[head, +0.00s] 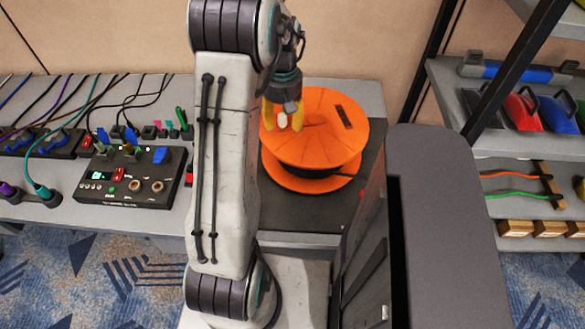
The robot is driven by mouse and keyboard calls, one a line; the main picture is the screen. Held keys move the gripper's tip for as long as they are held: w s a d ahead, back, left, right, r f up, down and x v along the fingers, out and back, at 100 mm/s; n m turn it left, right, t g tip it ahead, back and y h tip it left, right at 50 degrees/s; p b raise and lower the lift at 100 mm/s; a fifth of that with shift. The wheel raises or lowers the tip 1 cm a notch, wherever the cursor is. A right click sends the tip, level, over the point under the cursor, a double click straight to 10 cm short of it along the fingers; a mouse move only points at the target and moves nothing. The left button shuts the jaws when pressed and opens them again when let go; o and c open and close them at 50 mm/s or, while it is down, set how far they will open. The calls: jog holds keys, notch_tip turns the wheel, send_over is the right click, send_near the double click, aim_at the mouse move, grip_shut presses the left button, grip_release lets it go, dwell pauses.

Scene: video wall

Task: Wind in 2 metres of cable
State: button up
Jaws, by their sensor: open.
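An orange cable reel (318,128) lies flat on a dark plate (374,160) on the grey bench, right of my arm. Black cable shows between its upper and lower discs. A dark slot (344,116) marks the right part of its top. A pale, knob-like piece (297,113) shows at the reel's upper left, by my gripper. My gripper (283,114), with yellow fingers, is open over the left part of the reel's top. I cannot tell whether the fingers touch the knob. My arm hides part of the reel's left side.
A black control box (130,178) with switches and a green display stands left of my arm. Several coloured cables (75,110) run to sockets behind it. Shelves (520,150) with red, blue and green items stand at the right.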

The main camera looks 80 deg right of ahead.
jog(key=shift+r+p, duration=2.7)
jog(key=shift+r, duration=0.8)
jog(key=shift+f+m, duration=0.1)
jog(key=shift+m, duration=1.1)
jog(key=a+f+m, duration=0.1)
jog(key=a, duration=0.1)
jog(key=a+f+m+y, duration=0.1)
jog(key=a, duration=0.1)
jog(key=a+f+m, duration=0.1)
jog(key=a, duration=0.1)
jog(key=shift+w+a+y, duration=0.15)
jog(key=shift+y, duration=0.15)
jog(key=w+a+r+n+t, duration=0.1)
jog(key=w+a+r+n, duration=0.3)
jog(key=a, duration=0.7)
jog(key=w+a+r+n+t+h, duration=0.1)
jog(key=w+a+r+n, duration=0.4)
jog(key=a, duration=0.7)
jog(key=w+a+r+n+t, duration=0.2)
jog(key=w+a+r+n, duration=0.3)
jog(key=w+a, duration=0.5)
jog(key=shift+w+a+n+h, duration=0.2)
jog(key=shift+a+n+h, duration=0.1)
jog(key=shift+a+n, duration=0.95)
